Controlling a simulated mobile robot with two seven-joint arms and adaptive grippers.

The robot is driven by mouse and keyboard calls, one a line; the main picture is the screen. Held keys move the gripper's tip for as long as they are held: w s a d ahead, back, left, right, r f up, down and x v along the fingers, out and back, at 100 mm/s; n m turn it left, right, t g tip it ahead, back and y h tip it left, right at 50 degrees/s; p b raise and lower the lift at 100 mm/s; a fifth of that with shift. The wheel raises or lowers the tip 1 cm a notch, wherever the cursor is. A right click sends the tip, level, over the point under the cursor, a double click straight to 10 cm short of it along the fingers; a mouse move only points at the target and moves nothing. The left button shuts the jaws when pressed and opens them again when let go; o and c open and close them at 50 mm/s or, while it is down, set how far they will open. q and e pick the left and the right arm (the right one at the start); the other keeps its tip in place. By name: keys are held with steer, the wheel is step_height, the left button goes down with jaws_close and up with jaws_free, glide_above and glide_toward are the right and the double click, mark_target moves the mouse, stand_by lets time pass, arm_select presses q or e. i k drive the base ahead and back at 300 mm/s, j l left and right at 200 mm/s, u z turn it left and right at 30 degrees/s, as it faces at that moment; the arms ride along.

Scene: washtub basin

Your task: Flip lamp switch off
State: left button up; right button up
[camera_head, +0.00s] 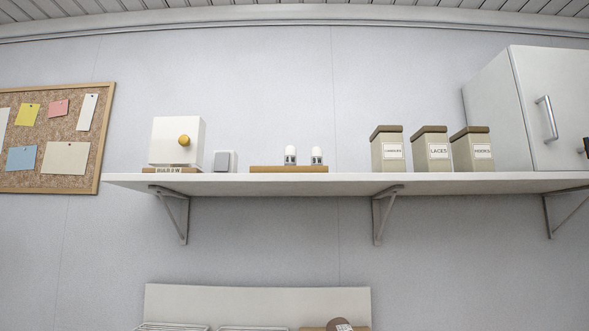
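A small white plate with a grey rocker (224,161) stands on the wall shelf and looks like a switch; no lamp is clearly in view. I cannot tell which way the rocker is set. Neither of my grippers is in view.
The white shelf (300,184) also bears a wooden block (288,169) with two small white-topped items, several labelled canisters (387,151) and a white cabinet (556,105). A corkboard (60,137) hangs left. A pale panel (258,303) stands below. The space before the shelf looks clear.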

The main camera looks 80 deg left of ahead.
mark_target(222, 160)
steer(key=u, duration=2.95)
